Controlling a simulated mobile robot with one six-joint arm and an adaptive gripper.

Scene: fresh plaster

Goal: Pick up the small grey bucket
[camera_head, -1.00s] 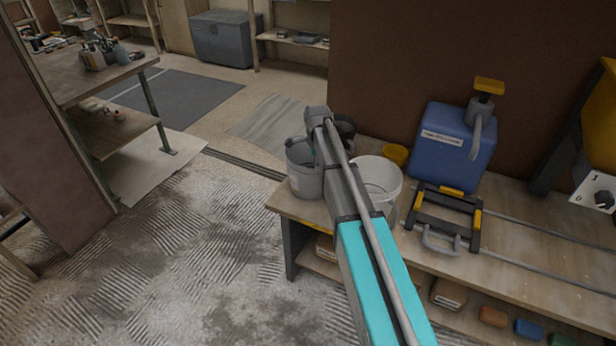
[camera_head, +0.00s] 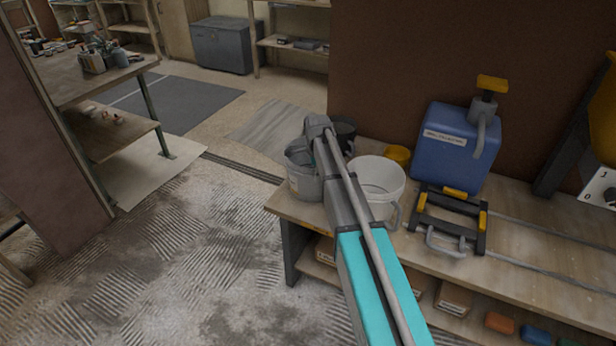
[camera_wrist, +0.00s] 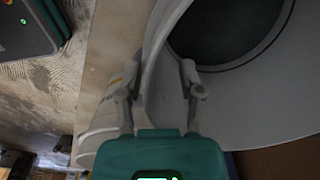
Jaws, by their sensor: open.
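The small grey bucket (camera_head: 304,184) stands upright at the left end of the wooden bench in the head view. My arm reaches over it from the front, and my wrist hides part of its rim. In the wrist view, a pale bucket wall (camera_wrist: 160,95), which looks like that of the grey bucket, passes between the two fingers of my gripper (camera_wrist: 161,68). The fingers are apart, one on the outer side of the wall and one over the inside. Whether either finger touches the wall I cannot tell.
A white bucket (camera_head: 392,182) stands close on the right of the grey one. A dark bucket (camera_head: 346,132) and a yellow pot (camera_head: 398,155) are behind. A blue canister (camera_head: 455,150) and a black-and-yellow frame (camera_head: 450,215) stand further right. The floor left of the bench is clear.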

